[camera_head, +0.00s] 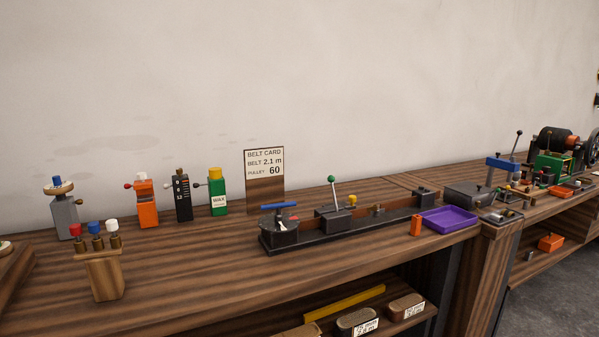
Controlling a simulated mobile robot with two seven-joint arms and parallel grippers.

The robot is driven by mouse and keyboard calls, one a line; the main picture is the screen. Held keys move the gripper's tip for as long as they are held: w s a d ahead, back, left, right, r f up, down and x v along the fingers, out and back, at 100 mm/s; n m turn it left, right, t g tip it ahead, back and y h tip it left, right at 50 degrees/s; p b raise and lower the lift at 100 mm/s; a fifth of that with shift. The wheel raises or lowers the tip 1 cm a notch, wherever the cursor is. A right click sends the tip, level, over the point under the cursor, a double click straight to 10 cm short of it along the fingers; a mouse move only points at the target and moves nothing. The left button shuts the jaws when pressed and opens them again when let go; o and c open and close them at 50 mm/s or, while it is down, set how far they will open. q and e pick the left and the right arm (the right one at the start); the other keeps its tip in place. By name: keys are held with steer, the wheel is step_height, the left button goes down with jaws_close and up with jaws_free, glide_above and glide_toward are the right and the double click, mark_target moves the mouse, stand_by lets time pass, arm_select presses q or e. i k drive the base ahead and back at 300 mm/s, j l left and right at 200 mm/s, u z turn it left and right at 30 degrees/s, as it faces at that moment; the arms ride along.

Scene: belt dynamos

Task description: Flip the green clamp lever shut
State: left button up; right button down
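A lever with a green ball knob (331,180) stands nearly upright on a thin metal rod. It rises from a dark block (330,222) on a long black fixture (352,224) on the wooden bench. A short yellow knob (352,200) stands just right of the lever. At the fixture's left end is a round dark part with a blue bar (279,206) across its top. A brown strip runs along the fixture to its right end. Neither of my grippers is in view.
Bottles and tools (147,201) stand left, with a wooden holder (104,274) in front. The bench front before the fixture is clear.

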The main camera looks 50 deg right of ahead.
mark_target(331, 178)
steer(key=k+l+u, duration=0.1)
steer(key=l+u, duration=0.15)
steer(key=k+l+u, duration=0.1)
steer(key=l+u, duration=0.2)
steer(key=l, duration=0.2)
steer(key=k+l+u, duration=0.1)
steer(key=l, duration=0.25)
steer(key=k+l+u, duration=0.15)
steer(key=l, duration=0.2)
steer(key=k+l, duration=0.25)
steer(key=l, duration=0.2)
steer(key=k+l, duration=0.3)
steer(key=l, duration=0.2)
steer(key=k+l, duration=0.25)
steer(key=l, duration=0.2)
steer(key=u, duration=0.05)
